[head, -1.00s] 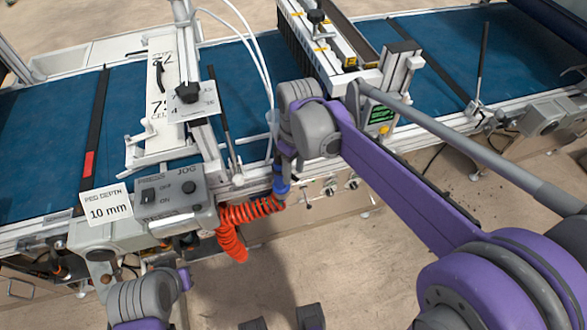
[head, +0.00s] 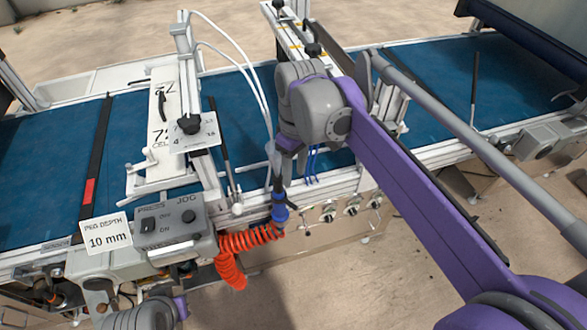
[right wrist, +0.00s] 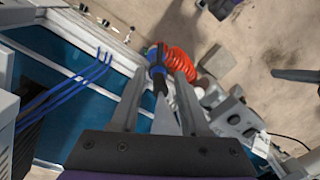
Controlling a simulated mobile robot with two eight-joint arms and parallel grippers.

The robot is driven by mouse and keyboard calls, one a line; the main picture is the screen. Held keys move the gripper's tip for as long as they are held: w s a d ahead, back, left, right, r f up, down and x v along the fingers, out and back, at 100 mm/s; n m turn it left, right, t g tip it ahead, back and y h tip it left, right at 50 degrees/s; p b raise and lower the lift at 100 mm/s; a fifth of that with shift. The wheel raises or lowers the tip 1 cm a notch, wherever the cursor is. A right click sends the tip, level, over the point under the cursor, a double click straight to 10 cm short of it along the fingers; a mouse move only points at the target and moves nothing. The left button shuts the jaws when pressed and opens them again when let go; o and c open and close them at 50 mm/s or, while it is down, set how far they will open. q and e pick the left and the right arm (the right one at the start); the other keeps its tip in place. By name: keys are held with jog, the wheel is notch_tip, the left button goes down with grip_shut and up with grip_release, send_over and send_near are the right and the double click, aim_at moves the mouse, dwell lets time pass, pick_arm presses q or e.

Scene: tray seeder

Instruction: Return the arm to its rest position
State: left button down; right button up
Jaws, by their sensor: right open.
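My right arm comes in from the right in the head view, its grey wrist (head: 318,108) over the front rail of the machine. My right gripper (right wrist: 160,78) is open in the right wrist view, its two fingers apart. Beyond and between the fingertips shows a blue fitting (right wrist: 156,56) with a coiled orange hose (right wrist: 180,64). I cannot tell how far the fingers are from it. In the head view the blue fitting (head: 279,207) hangs at the front rail, below my wrist; the fingers are mostly hidden there.
The seeder's blue belt (head: 240,88) runs across behind the rail (head: 345,182). A press/jog control box (head: 172,228) and a "10 mm" card (head: 106,237) stand at the left. Blue prongs (head: 313,165) show beside my wrist. The floor (head: 345,275) in front looks clear.

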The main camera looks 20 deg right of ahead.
jog(key=s+d+f+m+t+p, duration=0.2)
jog(key=s+f+m+t, duration=0.1)
jog(key=s, duration=0.4)
jog(key=s+d+f+m+t+p, duration=0.2)
jog(key=s+f, duration=0.3)
jog(key=s, duration=0.3)
jog(key=shift+s+d+f+m+t+h+p, duration=0.2)
jog(key=shift+d+m+t+h+p, duration=0.15)
jog(key=shift+d+m, duration=0.45)
